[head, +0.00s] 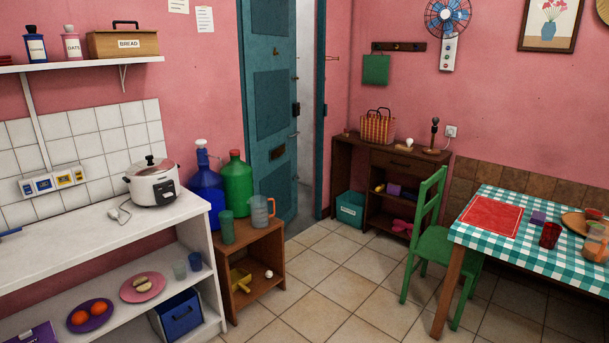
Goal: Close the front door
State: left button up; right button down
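The front door (272,110) is a teal panelled door in the pink back wall, left of the picture's middle. It stands ajar, with a pale gap (306,105) between its right edge and the teal frame (320,100). A dark lock and a handle (295,134) sit near its right edge. The foot of the door is partly hidden behind the small wooden stand. Neither of my grippers shows in the head view.
A wooden stand (262,262) with blue and green bottles stands before the door's left side. A white counter (95,240) fills the left. A brown desk (345,160), green chair (425,235) and checkered table (545,245) stand right. Tiled floor (335,270) is clear between.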

aim_at(272, 104)
jog(key=i+z, duration=0.2)
jog(key=i, duration=2)
